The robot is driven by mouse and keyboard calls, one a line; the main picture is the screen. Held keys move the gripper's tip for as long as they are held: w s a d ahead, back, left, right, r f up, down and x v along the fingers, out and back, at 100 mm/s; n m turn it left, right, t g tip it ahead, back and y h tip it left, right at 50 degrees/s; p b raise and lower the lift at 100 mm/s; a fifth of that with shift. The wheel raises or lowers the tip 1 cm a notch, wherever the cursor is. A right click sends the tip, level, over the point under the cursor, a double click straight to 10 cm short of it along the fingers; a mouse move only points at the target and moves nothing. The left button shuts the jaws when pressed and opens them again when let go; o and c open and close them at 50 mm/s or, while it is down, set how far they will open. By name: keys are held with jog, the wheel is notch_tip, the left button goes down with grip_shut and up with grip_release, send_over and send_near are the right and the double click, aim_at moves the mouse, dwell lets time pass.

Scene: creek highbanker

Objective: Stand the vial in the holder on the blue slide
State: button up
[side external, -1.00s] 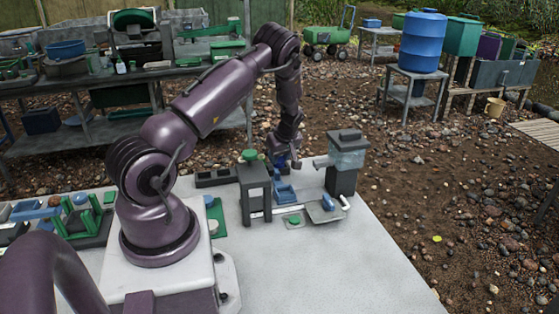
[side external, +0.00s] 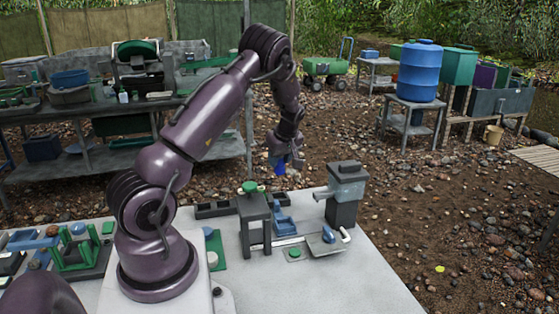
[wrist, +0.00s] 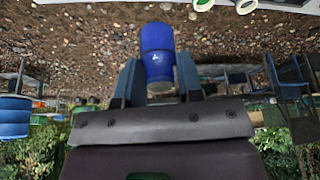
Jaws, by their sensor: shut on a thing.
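My gripper (side external: 288,163) is above the back of the white table, clear of the things on it. In the wrist view my gripper (wrist: 158,82) has its two fingers on either side of a blue cylinder, the vial (wrist: 158,50), and is shut on it. The vial also shows as a small blue shape (side external: 279,170) below the fingers in the side view. A blue slide-like part (side external: 283,224) stands on the table below my gripper, between a dark stand and a dark dispenser. Its holder is too small to make out.
The dark stand with a green knob (side external: 250,188) is left of the blue part. The dark dispenser (side external: 345,192) is at its right. A grey tray (side external: 327,243) and a green button (side external: 295,253) lie in front. The front right of the table (side external: 350,285) is clear.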

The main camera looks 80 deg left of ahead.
jog(key=shift+w+d, duration=0.25)
jog(key=shift+w, duration=0.1)
jog(key=w+d+r, duration=0.1)
jog(key=w+d, duration=0.1)
jog(key=d, duration=0.7)
jog(key=shift+s+d+f+n+g+h, duration=0.25)
jog(key=shift+s+d+f+n+g, duration=0.25)
jog(key=shift+s+d+f+n, duration=0.9)
jog(key=shift+s+d+f+n+g+h, duration=0.25)
jog(key=shift+s+d+f+n+g, duration=0.25)
jog(key=shift+s+d+f+n, duration=0.9)
jog(key=shift+w+a+r, duration=0.1)
jog(key=shift+w+a, duration=0.1)
jog(key=shift+a, duration=0.1)
jog(key=shift+f, duration=0.65)
jog(key=shift+f, duration=0.1)
